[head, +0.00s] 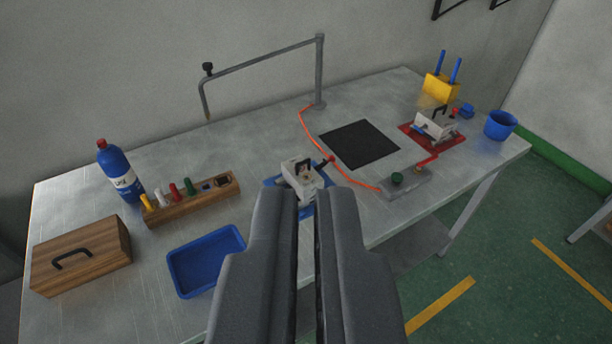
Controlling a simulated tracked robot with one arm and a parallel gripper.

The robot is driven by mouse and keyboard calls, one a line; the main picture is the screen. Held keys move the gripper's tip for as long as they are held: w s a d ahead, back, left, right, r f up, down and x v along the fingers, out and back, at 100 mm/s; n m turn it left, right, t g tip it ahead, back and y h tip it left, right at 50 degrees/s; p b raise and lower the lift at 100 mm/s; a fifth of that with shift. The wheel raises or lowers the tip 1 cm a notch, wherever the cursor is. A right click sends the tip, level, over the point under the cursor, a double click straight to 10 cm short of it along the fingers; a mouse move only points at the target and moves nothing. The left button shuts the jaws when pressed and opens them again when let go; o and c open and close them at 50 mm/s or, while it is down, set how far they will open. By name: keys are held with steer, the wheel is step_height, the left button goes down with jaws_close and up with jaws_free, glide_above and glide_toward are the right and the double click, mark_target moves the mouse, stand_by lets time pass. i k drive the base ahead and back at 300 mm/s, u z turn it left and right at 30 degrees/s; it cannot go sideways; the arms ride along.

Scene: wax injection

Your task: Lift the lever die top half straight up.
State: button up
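A pale grey die block (302,176) with a black handle on top sits on a blue mat (323,209) near the middle of the table. A dark lever with a red knob (331,159) sticks out at its right. A second pale die (436,127) with a black handle sits on a red mat (459,146) at the right, with a red knob near it. I cannot tell for sure which one is the lever die, or see a split between halves. My gripper (307,195) shows a narrow gap with nothing in it. Its fingers hide part of the nearer die and mat.
A blue tray (206,262), wooden box (81,256), tool rack (192,203) and blue bottle (120,172) stand left. A bent pipe stand (319,75) rises behind. A black plate (359,144), orange cable and grey button box (405,184) lie right of the nearer die.

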mark_target(307, 181)
steer(key=z, duration=0.35)
steer(key=i, duration=1.4)
steer(key=u, duration=0.6)
